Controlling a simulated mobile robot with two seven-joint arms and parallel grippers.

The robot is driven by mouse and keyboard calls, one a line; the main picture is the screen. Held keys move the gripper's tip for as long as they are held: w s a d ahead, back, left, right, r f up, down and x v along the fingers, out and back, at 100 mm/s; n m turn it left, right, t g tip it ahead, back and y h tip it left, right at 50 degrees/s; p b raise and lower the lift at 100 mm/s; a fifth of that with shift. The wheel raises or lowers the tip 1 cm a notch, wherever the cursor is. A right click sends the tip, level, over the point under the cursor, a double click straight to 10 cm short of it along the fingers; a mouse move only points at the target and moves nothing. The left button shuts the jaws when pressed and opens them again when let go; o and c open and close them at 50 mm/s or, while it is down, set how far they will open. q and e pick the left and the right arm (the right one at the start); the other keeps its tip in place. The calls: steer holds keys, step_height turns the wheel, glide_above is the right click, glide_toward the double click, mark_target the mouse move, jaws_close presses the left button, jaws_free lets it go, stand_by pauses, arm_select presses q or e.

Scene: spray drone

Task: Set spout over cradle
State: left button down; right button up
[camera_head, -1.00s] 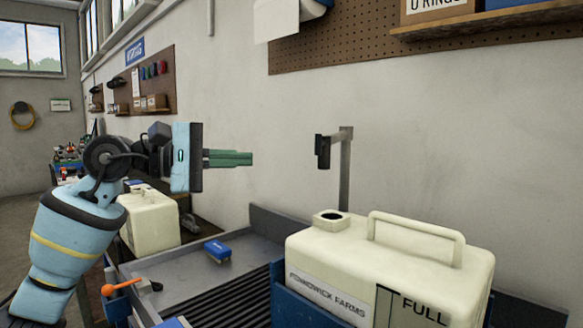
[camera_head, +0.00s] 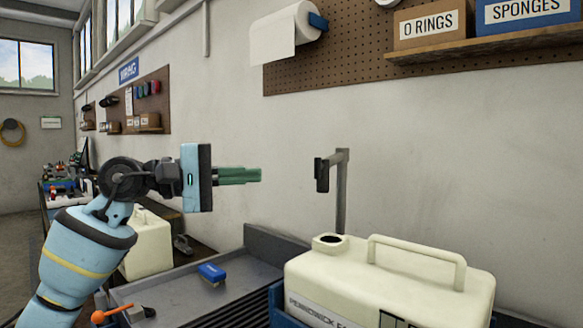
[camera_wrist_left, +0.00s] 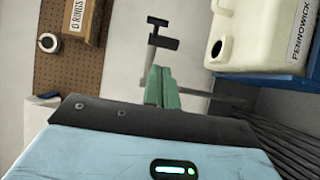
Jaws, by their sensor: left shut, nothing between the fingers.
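A grey upright post with a short side arm and a dark head (camera_head: 322,174), the only spout-like thing I see, stands behind the cream tank (camera_head: 390,282). Its dark head also shows beyond my fingertips in the left wrist view (camera_wrist_left: 158,42). The tank is upright with its round opening uncovered, and sits in a blue holder (camera_head: 284,319), perhaps the cradle, mostly cut off below. My left gripper (camera_head: 258,175) is shut and empty, its green fingers pointing right toward the dark head with a gap between. My right gripper is out of view.
A grey tray bench (camera_head: 185,292) holds a blue brush (camera_head: 212,273). An orange-knobbed lever (camera_head: 98,316) is at its near left. A second cream tank (camera_head: 147,245) stands behind my left arm. Pegboard shelves and a paper roll (camera_head: 275,38) hang above.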

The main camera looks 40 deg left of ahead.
mark_target(317, 176)
arm_select(q)
steer(key=w+d+p, duration=0.2)
steer(key=w+d, duration=0.3)
steer(key=d, duration=0.2)
steer(key=shift+p, duration=0.3)
steer(key=shift+w+d+r+p, duration=0.15)
steer(key=shift+d+p, duration=0.1)
steer(key=shift+d, duration=0.3)
steer(key=shift+w+d+p, duration=0.1)
steer(key=shift+d+p, duration=0.1)
steer(key=shift+d, duration=0.6)
